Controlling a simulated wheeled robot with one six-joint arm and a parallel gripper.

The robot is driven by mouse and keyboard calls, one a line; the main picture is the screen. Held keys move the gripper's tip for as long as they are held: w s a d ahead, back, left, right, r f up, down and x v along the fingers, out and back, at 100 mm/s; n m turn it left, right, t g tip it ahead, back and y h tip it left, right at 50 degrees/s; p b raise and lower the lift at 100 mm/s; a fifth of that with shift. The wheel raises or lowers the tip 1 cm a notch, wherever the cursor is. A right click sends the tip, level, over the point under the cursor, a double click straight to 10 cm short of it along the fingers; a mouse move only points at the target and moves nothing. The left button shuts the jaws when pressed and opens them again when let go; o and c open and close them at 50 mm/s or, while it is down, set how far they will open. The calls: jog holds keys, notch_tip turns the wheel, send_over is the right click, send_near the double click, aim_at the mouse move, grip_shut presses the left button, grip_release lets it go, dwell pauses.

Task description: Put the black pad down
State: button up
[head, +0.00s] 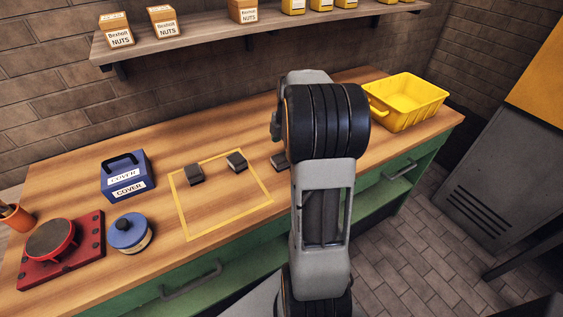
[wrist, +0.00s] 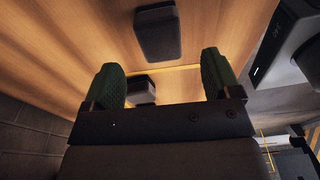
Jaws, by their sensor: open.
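Three dark pads lie on the wooden bench. In the head view one dark pad (head: 195,174) and a second (head: 237,161) lie inside the yellow outline (head: 226,226). A third (head: 278,160) lies just right of the outline, partly hidden by my arm. In the wrist view my gripper (wrist: 162,78) is open, with its two green fingers apart. One dark pad (wrist: 157,30) lies beyond the fingertips, and another (wrist: 141,90) shows between the fingers, farther off and partly hidden. Neither is gripped. My fingers are hidden in the head view.
A blue cover box (head: 127,176), a blue-lidded round tin (head: 131,233) and a red stand (head: 60,252) are on the left. A yellow bin (head: 407,103) is at the right end. A shelf (head: 190,41) with boxes runs above.

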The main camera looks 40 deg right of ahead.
aim_at(282, 157)
jog(key=shift+a+f, duration=0.2)
jog(key=shift+f, duration=1.2)
jog(key=shift+a+f, duration=0.2)
jog(key=shift+f, duration=1.15)
jog(key=shift+w, duration=0.1)
jog(key=c, duration=1.1)
jog(key=shift+c, duration=0.2)
